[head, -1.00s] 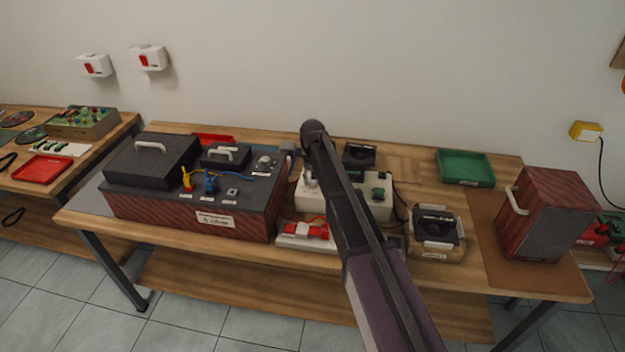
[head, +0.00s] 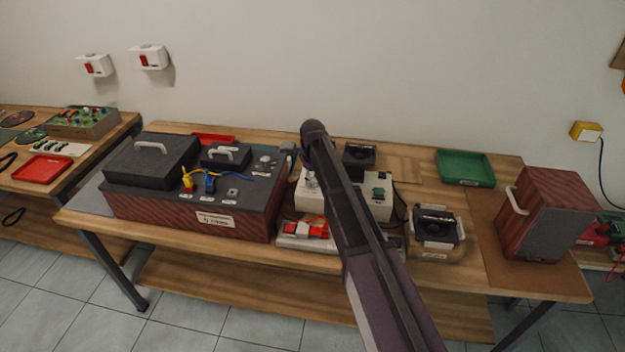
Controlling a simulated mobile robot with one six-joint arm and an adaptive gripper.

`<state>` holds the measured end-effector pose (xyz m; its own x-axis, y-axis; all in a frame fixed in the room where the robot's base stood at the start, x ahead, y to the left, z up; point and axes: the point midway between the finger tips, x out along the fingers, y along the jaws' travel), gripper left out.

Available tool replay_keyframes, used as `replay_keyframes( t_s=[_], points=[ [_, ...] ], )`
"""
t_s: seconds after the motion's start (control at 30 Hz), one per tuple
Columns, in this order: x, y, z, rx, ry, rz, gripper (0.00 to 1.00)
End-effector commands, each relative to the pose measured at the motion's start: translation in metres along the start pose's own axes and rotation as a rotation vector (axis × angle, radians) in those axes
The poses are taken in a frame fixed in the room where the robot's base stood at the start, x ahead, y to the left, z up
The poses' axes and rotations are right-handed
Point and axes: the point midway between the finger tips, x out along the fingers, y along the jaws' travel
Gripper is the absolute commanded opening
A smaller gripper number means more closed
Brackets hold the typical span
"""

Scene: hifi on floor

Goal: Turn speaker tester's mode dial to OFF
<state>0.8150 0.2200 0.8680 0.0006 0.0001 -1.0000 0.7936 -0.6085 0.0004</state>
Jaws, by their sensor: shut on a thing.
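A cream box (head: 374,209) with a green switch stands mid-table, and I take it to be the speaker tester. My dark arm crosses in front of it and hides its middle. My gripper (head: 311,181) is mostly hidden; only a small grey part shows left of the arm, low over the box's left end. It is shut on what seems to be the mode dial. The dial itself and its pointer are not clear, so I cannot tell its setting.
A dark-topped red case (head: 190,222) with cables stands left. A red-switched power strip (head: 300,231) lies in front of the tester. Speakers (head: 359,155) (head: 436,226) stand behind and right. A green tray (head: 465,167) and a red speaker cabinet (head: 546,218) are further right.

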Motion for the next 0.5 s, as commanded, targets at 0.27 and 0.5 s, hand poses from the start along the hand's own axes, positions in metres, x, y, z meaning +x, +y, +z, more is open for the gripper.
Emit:
replay_keyframes(
  t_s=[0.27, 0.5],
  points=[
    [0.0002, -0.0007, 0.0007, -0.015, -0.002, -0.002, 0.00],
    [0.0002, -0.0008, 0.0006, -0.014, -0.002, -0.002, 0.63]
  ],
)
